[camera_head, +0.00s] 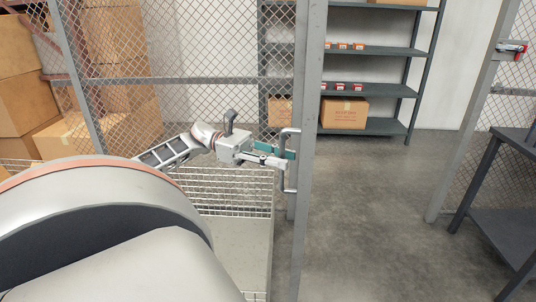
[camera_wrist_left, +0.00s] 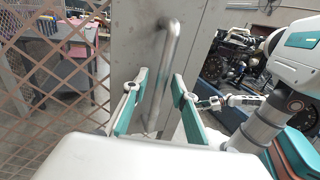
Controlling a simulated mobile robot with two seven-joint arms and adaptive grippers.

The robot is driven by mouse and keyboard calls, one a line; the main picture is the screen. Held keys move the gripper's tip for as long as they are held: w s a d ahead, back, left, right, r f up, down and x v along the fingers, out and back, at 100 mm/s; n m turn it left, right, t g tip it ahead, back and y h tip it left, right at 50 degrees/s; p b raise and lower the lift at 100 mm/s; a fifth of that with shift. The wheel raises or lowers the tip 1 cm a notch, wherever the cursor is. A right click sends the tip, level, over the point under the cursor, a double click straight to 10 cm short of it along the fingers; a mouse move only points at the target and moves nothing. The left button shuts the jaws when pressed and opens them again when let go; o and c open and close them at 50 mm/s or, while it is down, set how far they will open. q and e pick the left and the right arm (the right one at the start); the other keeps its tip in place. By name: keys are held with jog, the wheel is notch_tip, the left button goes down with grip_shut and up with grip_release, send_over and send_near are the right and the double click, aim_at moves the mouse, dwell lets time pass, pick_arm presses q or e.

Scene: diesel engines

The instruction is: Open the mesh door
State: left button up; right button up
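The mesh door (camera_head: 180,80) has a grey metal frame and diamond wire mesh, at left and centre in the head view. Its upright bar handle (camera_head: 287,178) sits on the frame edge; it also shows in the left wrist view (camera_wrist_left: 168,60). My left gripper (camera_head: 284,157) is at the handle. In the left wrist view its teal fingers (camera_wrist_left: 160,84) are apart, one on each side of the bar, with gaps visible. A small pale gripper-like part (camera_wrist_left: 215,102), perhaps my right gripper, shows at right there; its fingers are too small to read.
A wide gap with bare floor (camera_head: 375,200) lies between the door edge and the right post (camera_head: 470,110), which carries a latch (camera_head: 512,48). Shelves (camera_head: 375,53) stand behind. A dark table (camera_head: 505,215) is at right. Cardboard boxes (camera_head: 22,100) and a wire basket (camera_head: 235,190) are at left.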

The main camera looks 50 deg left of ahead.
pick_arm(q)
jog(key=v, duration=1.1)
jog(key=shift+a, duration=0.25)
jog(key=shift+s, duration=0.15)
